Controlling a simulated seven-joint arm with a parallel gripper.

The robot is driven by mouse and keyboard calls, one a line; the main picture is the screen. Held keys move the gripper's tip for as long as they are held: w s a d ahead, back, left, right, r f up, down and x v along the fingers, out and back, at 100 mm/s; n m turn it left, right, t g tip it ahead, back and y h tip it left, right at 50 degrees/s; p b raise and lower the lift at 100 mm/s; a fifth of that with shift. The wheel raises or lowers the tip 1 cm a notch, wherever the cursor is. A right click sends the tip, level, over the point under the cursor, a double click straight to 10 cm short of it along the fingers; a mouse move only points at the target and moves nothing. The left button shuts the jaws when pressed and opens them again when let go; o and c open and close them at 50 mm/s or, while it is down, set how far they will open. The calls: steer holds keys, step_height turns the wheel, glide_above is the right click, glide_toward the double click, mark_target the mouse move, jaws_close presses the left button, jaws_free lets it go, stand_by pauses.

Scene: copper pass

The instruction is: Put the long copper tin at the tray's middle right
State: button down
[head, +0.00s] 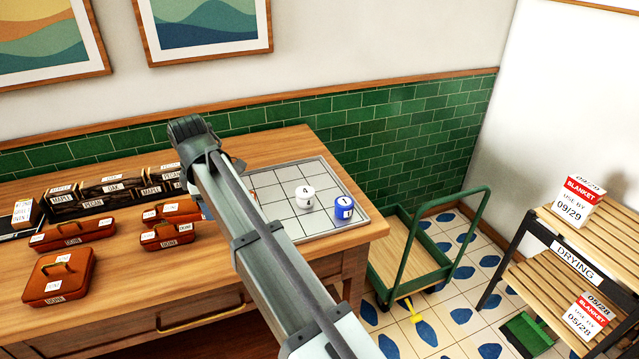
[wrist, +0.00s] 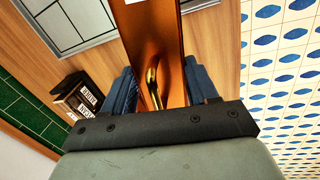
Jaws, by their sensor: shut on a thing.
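A copper-coloured tin (wrist: 152,42) with a brass handle fills the upper middle of the wrist view and looks long. My gripper (wrist: 163,90) is shut on it, with a blue finger on either side of the handle. The tin's far end is cut off by the frame. The tray (head: 290,180), pale and gridded, lies on the table's right part in the head view; part of it (wrist: 80,22) shows at the wrist view's upper left, beside the tin. In the head view my arm hides the gripper and most of the held tin.
A white canister (head: 305,197) and a blue canister (head: 344,208) stand on the tray's right part. Several copper tins (head: 73,233) and a row of dark boxes (head: 110,190) occupy the table's left. A green cart (head: 410,250) and a wooden rack (head: 575,250) stand right of the table.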

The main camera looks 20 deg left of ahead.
steer(key=w+d+n+g+h, duration=0.1)
steer(key=w+d+n, duration=0.4)
steer(key=w+n, duration=0.7)
steer(key=w+d+r+n+g, duration=0.1)
steer(key=w+d+n, duration=0.3)
steer(key=w+n, duration=0.8)
steer(key=w+d+n+g+h, duration=0.1)
steer(key=w+d+n, duration=0.4)
steer(key=w+n, duration=0.7)
steer(key=shift+s+f+m+y, duration=0.2)
steer(key=shift+f+m+y, duration=0.15)
steer(key=shift+f+m, duration=1.8)
steer(key=shift+s+f+m+y, duration=0.25)
steer(key=shift+f+m, duration=0.8)
steer(key=shift+m, duration=2.2)
steer(key=shift+s+f+m+y, duration=0.1)
steer(key=shift+f+m+y, duration=0.3)
steer(key=shift+f+m, duration=1.75)
